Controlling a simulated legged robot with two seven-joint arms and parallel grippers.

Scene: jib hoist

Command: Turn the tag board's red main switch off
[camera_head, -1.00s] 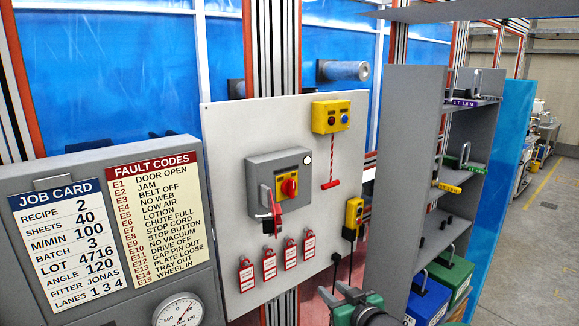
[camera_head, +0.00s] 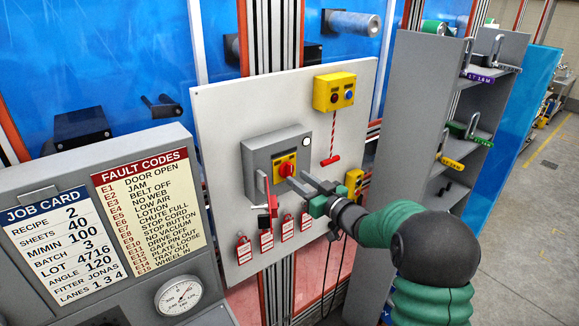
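The white tag board (camera_head: 225,115) carries a grey switch box (camera_head: 262,155). The red main switch knob (camera_head: 287,169) sits on a yellow plate on the box's front. My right gripper (camera_head: 294,177) reaches in from the right, its two grey fingers apart and pointing at the knob. The fingertips are close to the knob's lower right; I cannot tell whether they touch it. The knob still shows; part of the box's lower right is hidden by the fingers. My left gripper is out of view.
A red hasp with a lock (camera_head: 267,215) hangs at the box's lower left. Several red tags (camera_head: 243,249) hang below. A yellow button box (camera_head: 334,92) with a red pull cord is above right. A grey shelf (camera_head: 408,110) stands right of the board.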

